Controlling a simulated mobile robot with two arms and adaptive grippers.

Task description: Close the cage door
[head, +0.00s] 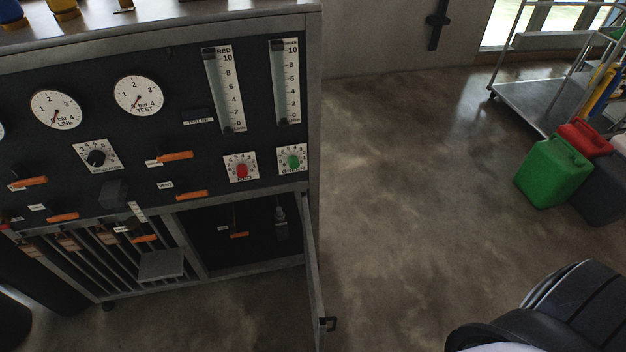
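The cage door (313,270) stands open in the head view. It is seen nearly edge-on, at the right edge of the lower compartment (245,230) of a black panel cabinet, and swings out toward me. A small dark handle (329,323) sits near its lower, near end. Neither of my grippers shows; only a dark rounded part of my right arm is at the bottom right, apart from the door.
Left of the compartment is a barred section (110,262) with a small grey ledge (161,264). Gauges and orange levers cover the panel above. A green can (552,172), a red can (585,139) and a metal cart (545,100) stand at right. The floor (410,200) between is clear.

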